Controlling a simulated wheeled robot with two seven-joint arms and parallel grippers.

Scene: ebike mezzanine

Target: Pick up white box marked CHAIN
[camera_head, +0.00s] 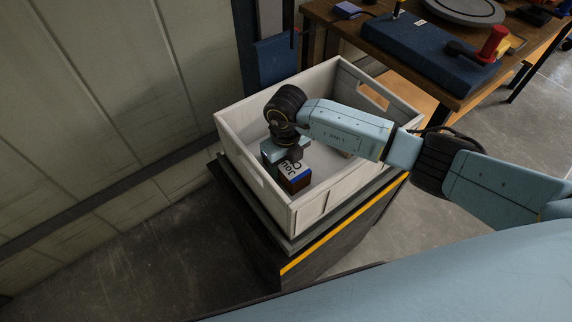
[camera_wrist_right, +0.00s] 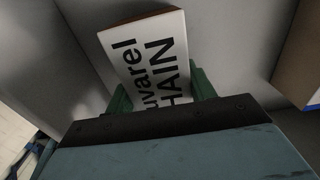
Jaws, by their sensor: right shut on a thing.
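The white-topped box marked CHAIN (camera_head: 294,171) is inside a large pale crate (camera_head: 228,129), with brown and blue sides showing in the head view. In the right wrist view the box (camera_wrist_right: 146,52) shows black lettering reading "uvarel" and "HAIN", and its near end is hidden by the gripper. My right gripper (camera_head: 284,160) reaches down into the crate from above. In the wrist view its green fingers (camera_wrist_right: 162,94) are on either side of the box, shut on it. I cannot tell whether the box touches the crate floor. My left gripper is not in view.
The crate stands on a dark stand with a yellow edge stripe (camera_head: 330,246). A brown item (camera_wrist_right: 304,62) is at the right of the wrist view. A wooden workbench (camera_head: 335,18) with a blue case (camera_head: 425,48) is behind right. A panelled wall is at left.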

